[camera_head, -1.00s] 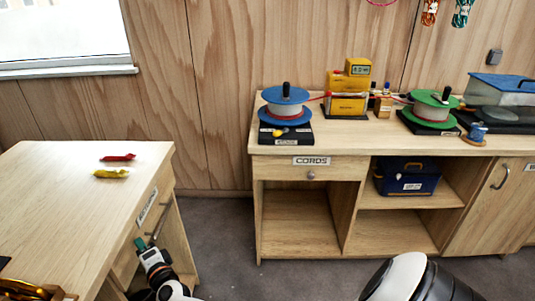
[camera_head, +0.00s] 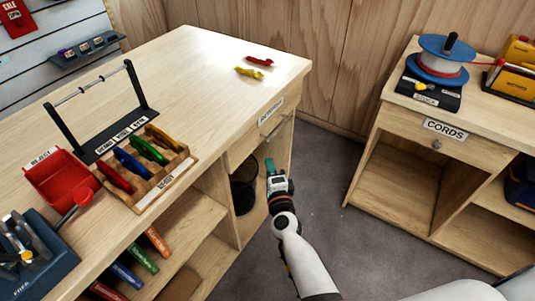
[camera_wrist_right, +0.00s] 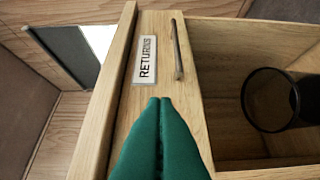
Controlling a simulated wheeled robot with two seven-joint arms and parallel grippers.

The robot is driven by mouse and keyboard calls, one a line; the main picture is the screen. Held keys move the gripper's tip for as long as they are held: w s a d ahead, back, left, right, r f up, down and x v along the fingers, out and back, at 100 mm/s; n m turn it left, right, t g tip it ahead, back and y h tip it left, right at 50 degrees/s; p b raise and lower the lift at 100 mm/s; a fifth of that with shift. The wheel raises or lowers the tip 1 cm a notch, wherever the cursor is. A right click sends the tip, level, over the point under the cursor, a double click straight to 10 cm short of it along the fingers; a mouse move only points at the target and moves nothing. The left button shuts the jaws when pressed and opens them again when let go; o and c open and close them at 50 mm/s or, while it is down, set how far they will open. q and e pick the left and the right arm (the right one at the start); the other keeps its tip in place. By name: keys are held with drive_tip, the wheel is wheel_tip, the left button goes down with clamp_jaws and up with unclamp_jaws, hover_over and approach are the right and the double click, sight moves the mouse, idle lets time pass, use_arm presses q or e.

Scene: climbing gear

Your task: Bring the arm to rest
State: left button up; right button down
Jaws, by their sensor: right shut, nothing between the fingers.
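My right gripper (camera_head: 270,168) has green fingers and is beside the front of the left-hand bench, below the drawer with the long handle (camera_head: 272,116). It is shut and empty. In the right wrist view its green fingertips (camera_wrist_right: 160,104) meet, with the RETURNS label (camera_wrist_right: 145,61) and the drawer handle (camera_wrist_right: 177,50) beyond them. My right arm (camera_head: 300,262) reaches up from the bottom of the head view. My left gripper is not in view.
A black bin (camera_head: 243,188) stands in the open bay of the bench (camera_head: 200,75). The bench holds a rack of coloured pieces (camera_head: 150,190), a red tray (camera_head: 60,182) and two small red and yellow pieces. Grey floor (camera_head: 325,165) lies clear between the bench and the cords cabinet (camera_head: 440,150).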

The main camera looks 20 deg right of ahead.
drive_tip(key=s+a+f+n+g+y, duration=0.1)
drive_tip(key=s+f+n+g, duration=0.25)
drive_tip(key=s+f, duration=0.5)
drive_tip(key=s+f+n+g+y, duration=0.1)
drive_tip(key=s+f+n+g, duration=0.35)
drive_tip(key=f, duration=0.75)
drive_tip(key=s+a+f+n+g+y, duration=0.15)
drive_tip(key=s+f+n, duration=0.35)
drive_tip(key=s+f, duration=0.5)
drive_tip(key=s+d+f+n+g, duration=0.2)
drive_tip(key=s+d+f, duration=0.1)
drive_tip(key=s, duration=0.6)
drive_tip(key=s+d+f+n+g+h, duration=0.1)
drive_tip(key=s+d+f+n+g, duration=0.2)
drive_tip(key=s+f, duration=0.3)
drive_tip(key=s+d+f+n+g+h, duration=0.1)
drive_tip(key=s+d+f+n+g, duration=0.1)
drive_tip(key=s, duration=0.9)
wheel_tip(320, 180, down, 3)
drive_tip(key=shift+s+d+r+n, duration=0.2)
drive_tip(key=shift+s+d+n, duration=0.3)
drive_tip(key=shift+d, duration=0.5)
drive_tip(key=shift+w+g, duration=0.1)
drive_tip(key=shift+g, duration=0.15)
